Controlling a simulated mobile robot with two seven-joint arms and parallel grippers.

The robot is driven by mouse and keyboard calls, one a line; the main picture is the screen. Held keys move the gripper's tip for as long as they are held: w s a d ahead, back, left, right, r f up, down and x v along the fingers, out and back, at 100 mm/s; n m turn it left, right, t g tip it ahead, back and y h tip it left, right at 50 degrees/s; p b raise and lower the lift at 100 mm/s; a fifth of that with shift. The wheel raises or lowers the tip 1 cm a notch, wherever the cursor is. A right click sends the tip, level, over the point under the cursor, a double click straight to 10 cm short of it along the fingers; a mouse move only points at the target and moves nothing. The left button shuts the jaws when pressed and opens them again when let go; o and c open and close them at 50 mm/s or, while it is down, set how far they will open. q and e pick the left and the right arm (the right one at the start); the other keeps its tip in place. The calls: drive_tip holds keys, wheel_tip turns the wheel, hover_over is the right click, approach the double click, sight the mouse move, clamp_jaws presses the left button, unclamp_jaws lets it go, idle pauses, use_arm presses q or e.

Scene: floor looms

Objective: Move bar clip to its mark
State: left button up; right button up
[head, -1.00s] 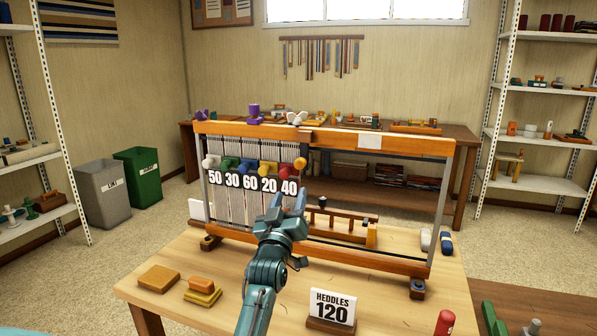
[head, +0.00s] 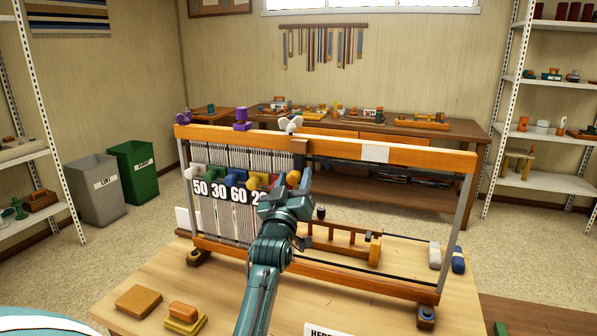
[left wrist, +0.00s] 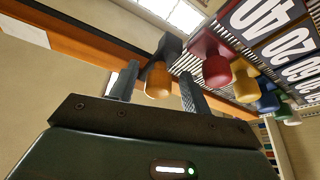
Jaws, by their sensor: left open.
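In the left wrist view, a dark clip (left wrist: 168,48) with an orange knob (left wrist: 158,80) hangs at the bar. A white patch (head: 375,153), likely the mark, is farther right on the bar; it also shows in the left wrist view (left wrist: 25,30). My left gripper (head: 292,186) is open just below the clip. In the wrist view its fingers (left wrist: 160,72) stand on either side of the orange knob, with gaps visible. My right gripper is not in view.
Red (left wrist: 217,70) and yellow (left wrist: 245,88) knobs with number plates are close beside the right finger. Purple pieces (head: 242,121) and a white piece (head: 290,125) show at the top bar. Bar space between clip and white patch looks clear.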

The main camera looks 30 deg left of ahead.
use_arm(q)
drive_tip(key=shift+w+a+r, duration=0.1)
drive_tip(key=shift+w, duration=0.1)
drive_tip(key=shift+s, duration=0.1)
drive_tip(key=shift+r, duration=0.1)
clamp_jaws()
idle(0.4)
